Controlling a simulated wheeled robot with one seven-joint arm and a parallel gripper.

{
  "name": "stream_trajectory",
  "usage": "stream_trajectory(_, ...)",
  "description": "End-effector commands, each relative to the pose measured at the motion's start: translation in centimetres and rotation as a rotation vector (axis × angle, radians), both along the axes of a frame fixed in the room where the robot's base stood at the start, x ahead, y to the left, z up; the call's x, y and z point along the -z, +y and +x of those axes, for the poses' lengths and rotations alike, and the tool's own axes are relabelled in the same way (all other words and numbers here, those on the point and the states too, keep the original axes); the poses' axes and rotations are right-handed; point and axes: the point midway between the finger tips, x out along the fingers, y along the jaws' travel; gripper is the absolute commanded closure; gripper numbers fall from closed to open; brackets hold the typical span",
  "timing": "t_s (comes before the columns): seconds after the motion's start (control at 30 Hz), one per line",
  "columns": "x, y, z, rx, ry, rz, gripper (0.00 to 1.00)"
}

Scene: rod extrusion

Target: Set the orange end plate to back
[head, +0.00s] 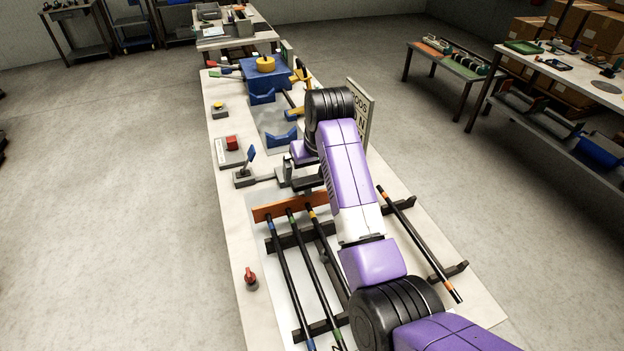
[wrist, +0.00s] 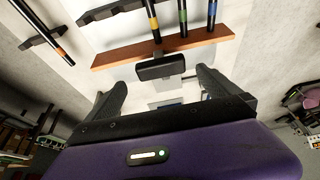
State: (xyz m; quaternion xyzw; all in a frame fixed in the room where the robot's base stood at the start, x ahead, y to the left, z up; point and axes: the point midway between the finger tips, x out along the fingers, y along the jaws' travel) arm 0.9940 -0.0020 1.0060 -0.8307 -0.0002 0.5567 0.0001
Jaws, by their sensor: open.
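The orange end plate (head: 270,211) is a long flat bar standing across the ends of several black rods with coloured bands (head: 288,270). In the wrist view the orange plate (wrist: 115,54) spans the upper middle, with a dark block-like handle (wrist: 160,68) on its near side. My gripper (wrist: 159,80) is open, its two dark fingers spread to either side of that handle. I cannot tell from this angle how close the fingers are to it, and nothing is seen gripped. In the head view my purple arm hides most of the gripper and the plate's right end.
A separate rod (head: 420,245) lies on dark supports at right. A small lever (head: 248,163), a red button box (head: 230,146) and a red knob (head: 251,279) stand along the bench's left side. A blue machine (head: 265,77) and an upright sign (head: 360,108) are farther back.

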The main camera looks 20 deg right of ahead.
Motion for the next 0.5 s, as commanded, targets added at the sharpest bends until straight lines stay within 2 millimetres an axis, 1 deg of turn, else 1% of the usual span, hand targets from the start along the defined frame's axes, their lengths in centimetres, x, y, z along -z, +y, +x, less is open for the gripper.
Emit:
stream_trajectory(0.03, 0.8, 0.0, 0.2, 0.0, 0.005, 0.0, 0.0)
stream_trajectory(0.23, 3.6, 0.0, 1.4, 0.001, 0.002, 0.0, 0.0)
stream_trajectory(0.4, 5.2, 0.0, 2.1, 0.001, -0.001, 0.0, 0.0)
stream_trajectory(0.5, 5.7, 0.0, 2.3, 0.001, -0.001, 0.0, 0.0)
